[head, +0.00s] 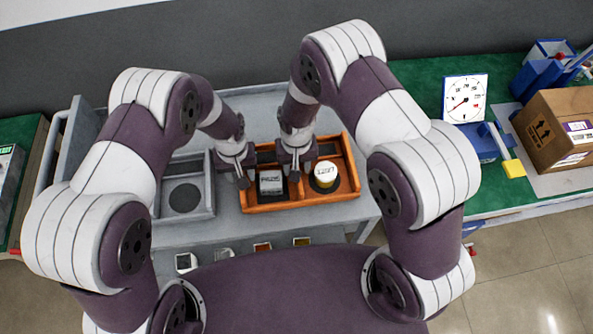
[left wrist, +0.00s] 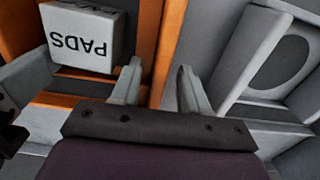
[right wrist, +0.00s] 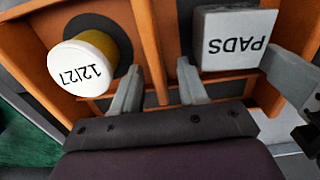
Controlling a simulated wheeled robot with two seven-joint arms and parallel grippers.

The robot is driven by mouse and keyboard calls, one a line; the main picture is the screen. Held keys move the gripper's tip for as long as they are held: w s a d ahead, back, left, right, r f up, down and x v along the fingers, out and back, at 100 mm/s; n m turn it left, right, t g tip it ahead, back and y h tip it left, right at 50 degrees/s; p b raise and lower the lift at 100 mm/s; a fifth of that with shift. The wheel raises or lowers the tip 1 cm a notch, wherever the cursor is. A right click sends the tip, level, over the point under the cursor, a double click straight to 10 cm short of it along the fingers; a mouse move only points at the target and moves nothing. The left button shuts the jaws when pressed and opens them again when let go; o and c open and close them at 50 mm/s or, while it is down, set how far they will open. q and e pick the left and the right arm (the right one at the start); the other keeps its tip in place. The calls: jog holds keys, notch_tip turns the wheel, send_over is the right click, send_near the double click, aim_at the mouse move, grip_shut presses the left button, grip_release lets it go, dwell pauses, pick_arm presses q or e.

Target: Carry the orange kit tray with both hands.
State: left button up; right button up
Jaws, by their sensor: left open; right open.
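The orange kit tray (head: 305,203) sits on a grey cart top. It holds a white box marked PADS (head: 271,182) in the left compartment and a white-lidded yellow canister marked 12/27 (head: 325,174) in the right one. My left gripper (head: 241,180) is open at the tray's left end; in the left wrist view its fingers (left wrist: 157,75) straddle the orange end wall (left wrist: 172,40). My right gripper (head: 296,173) is open over the tray's middle; in the right wrist view its fingers (right wrist: 158,78) are either side of the divider (right wrist: 150,45). Contact is unclear.
A grey tray (head: 185,216) with a round dark recess stands close against the orange tray's left. A green bench at right holds a dial gauge (head: 465,99), a blue and yellow device (head: 512,166) and a cardboard box (head: 560,128). Small bins (head: 262,246) sit on a lower shelf.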

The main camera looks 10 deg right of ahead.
pick_arm(q)
jog(key=shift+c, duration=0.3)
pick_arm(e)
jog(key=shift+c, duration=0.3)
pick_arm(q)
grip_shut()
pick_arm(e)
grip_shut()
